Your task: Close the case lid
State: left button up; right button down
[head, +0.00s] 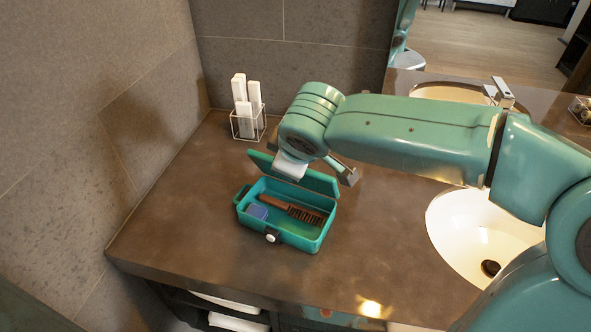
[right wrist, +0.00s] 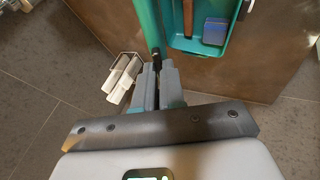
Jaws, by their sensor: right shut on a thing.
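The teal case (head: 285,237) sits on the brown counter with its lid (head: 316,180) raised and tilted back; the lid is seen edge-on in the right wrist view (right wrist: 147,22). A brown comb (head: 293,209) and a small blue box (head: 258,211) lie inside; the box also shows in the right wrist view (right wrist: 215,31). My right gripper (right wrist: 158,72) is shut on the lid's edge. In the head view its fingertips are hidden behind the wrist and lid. My left gripper is not in view.
A wire holder (head: 248,122) with white items stands behind the case, near the wall corner. A white sink (head: 470,235) is to the right. The counter (head: 180,240) left and front of the case is clear. A mirror (head: 440,60) is at the back.

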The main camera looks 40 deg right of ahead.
jog(key=s+a+f+t+h+b, duration=0.1)
jog(key=a+f+h+b, duration=0.1)
jog(key=b, duration=0.5)
jog(key=s+a+f+n+t+h+b, duration=0.1)
jog(key=a+f+t+h+b, duration=0.1)
jog(key=f+b, duration=0.3)
jog(key=s+a+f+n+t+h+b, duration=0.1)
jog(key=a+f+h+b, duration=0.2)
jog(key=b, duration=0.5)
jog(key=shift+s+a+f+t+b, duration=0.2)
jog(key=shift+s+a+t+b, duration=0.1)
jog(key=shift+t+b, duration=0.1)
jog(key=shift+s+a+f+b, duration=0.1)
jog(key=shift+f+b, duration=0.3)
jog(key=shift+b, duration=0.15)
jog(key=shift+s+a+f+b, duration=0.1)
jog(key=shift+f+b, duration=0.3)
jog(key=shift+b, duration=0.15)
jog(key=c, duration=1.2)
grip_release()
